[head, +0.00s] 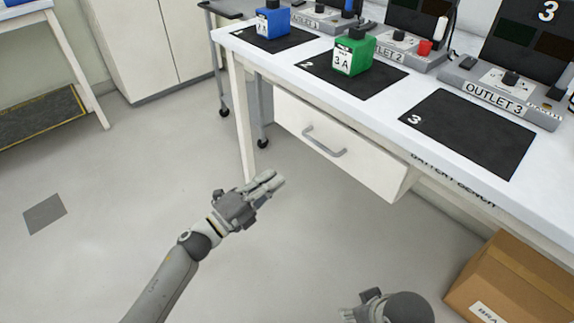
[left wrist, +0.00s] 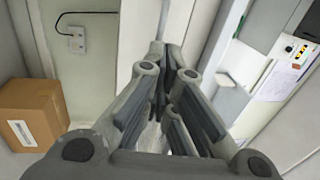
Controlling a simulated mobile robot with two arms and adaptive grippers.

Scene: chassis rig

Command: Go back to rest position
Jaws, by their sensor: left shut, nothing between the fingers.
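My left gripper (head: 268,183) is in the middle of the head view, in front of the bench and below its top. Its fingers are together and hold nothing; they also show in the left wrist view (left wrist: 172,75). Part of my right arm (head: 390,306) shows at the bottom edge of the head view, but its fingertips are not clearly visible.
The white bench (head: 258,66) holds a blue battery (head: 273,21) on a black mat, a green battery (head: 354,52) on mat 2, and an empty mat 3 (head: 470,132). A cardboard box (head: 515,285) stands at lower right. Open floor lies left.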

